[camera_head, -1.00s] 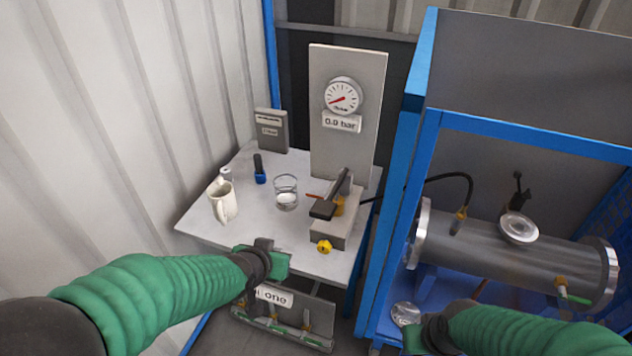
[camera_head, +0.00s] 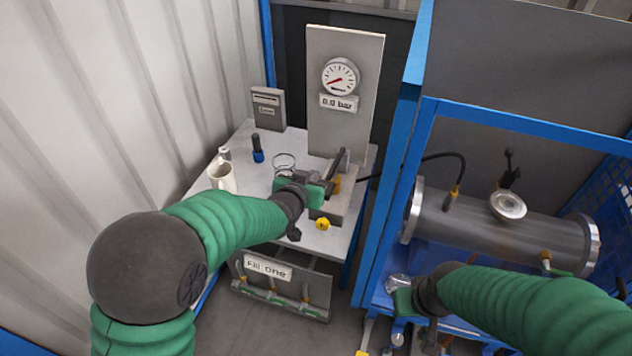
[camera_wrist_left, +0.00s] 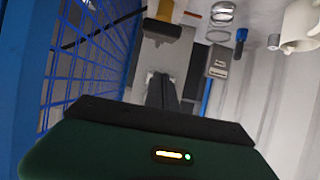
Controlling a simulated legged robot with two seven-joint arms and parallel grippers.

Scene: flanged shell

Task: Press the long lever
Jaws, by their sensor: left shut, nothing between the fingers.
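The lever (camera_head: 339,162) is a dark bar on a grey pump block (camera_head: 342,208) with a brass part, on the white table. My left gripper (camera_head: 317,187) is shut and empty, over the near left side of the block, covering the lever's wide handle end. I cannot tell whether it touches the lever. In the left wrist view my left gripper's dark fingers (camera_wrist_left: 162,90) are together, and a brass-coloured part (camera_wrist_left: 162,28) shows beyond them. My right gripper (camera_head: 403,302) is at the blue frame's lower front; its fingers cannot be made out.
A blue frame (camera_head: 385,215) with a metal cylinder (camera_head: 455,218) is at right.

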